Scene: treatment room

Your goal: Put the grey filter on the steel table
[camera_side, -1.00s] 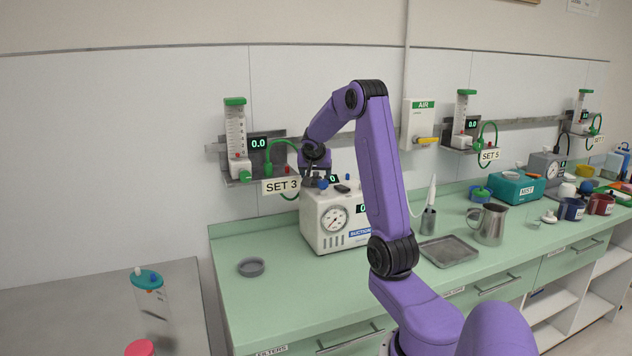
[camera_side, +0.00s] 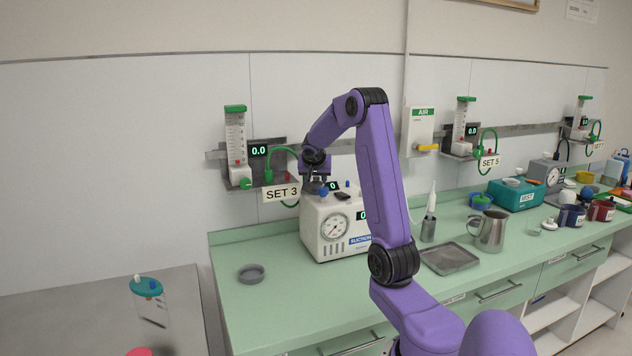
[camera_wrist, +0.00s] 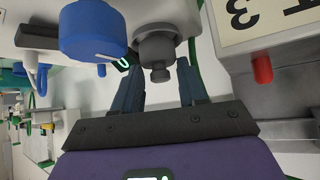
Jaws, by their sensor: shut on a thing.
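My gripper (camera_wrist: 161,74) is shut on the grey filter (camera_wrist: 156,48), a round grey part with a stepped nozzle, which shows between the blue fingers in the wrist view. In the side view my gripper (camera_side: 316,186) is over the top of the white suction unit (camera_side: 332,228), and the filter cannot be made out there. I cannot tell whether the filter still touches the unit. The steel table (camera_side: 75,315) is at the lower left of the side view, left of the green counter.
A blue knob (camera_wrist: 93,30) is close beside the filter. The SET 3 sign (camera_side: 281,194) and its flowmeter (camera_side: 236,150) are just behind. A grey round dish (camera_side: 251,273) lies on the counter (camera_side: 290,300). A teal-lidded jar (camera_side: 150,303) and a pink lid (camera_side: 139,352) are on the steel table's right part.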

